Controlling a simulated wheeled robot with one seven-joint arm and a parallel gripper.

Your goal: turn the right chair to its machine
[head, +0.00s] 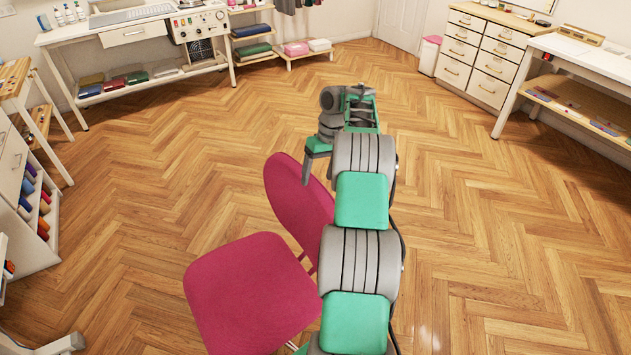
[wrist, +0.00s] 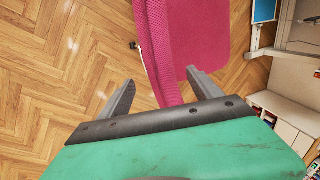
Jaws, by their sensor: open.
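A magenta chair stands at the lower middle of the head view, its seat (head: 250,295) at the lower left and its backrest (head: 296,195) at the seat's upper right. It is the only chair in view. My gripper (head: 307,172) is at the far upper edge of the backrest, partly hidden by my arm. In the wrist view my gripper (wrist: 160,77) is open, with the backrest (wrist: 158,45) seen nearly edge-on between its two fingers. The seat (wrist: 208,35) shows beyond the right finger. I cannot tell whether the fingers touch the backrest. No sewing machine is clearly visible.
A white workbench (head: 120,30) with a knobbed device (head: 200,22) stands at the back left. Shelves with colored rolls (head: 38,200) line the left edge. A drawer cabinet (head: 480,50) and white table (head: 585,50) stand at the right. The wooden floor (head: 480,210) between is clear.

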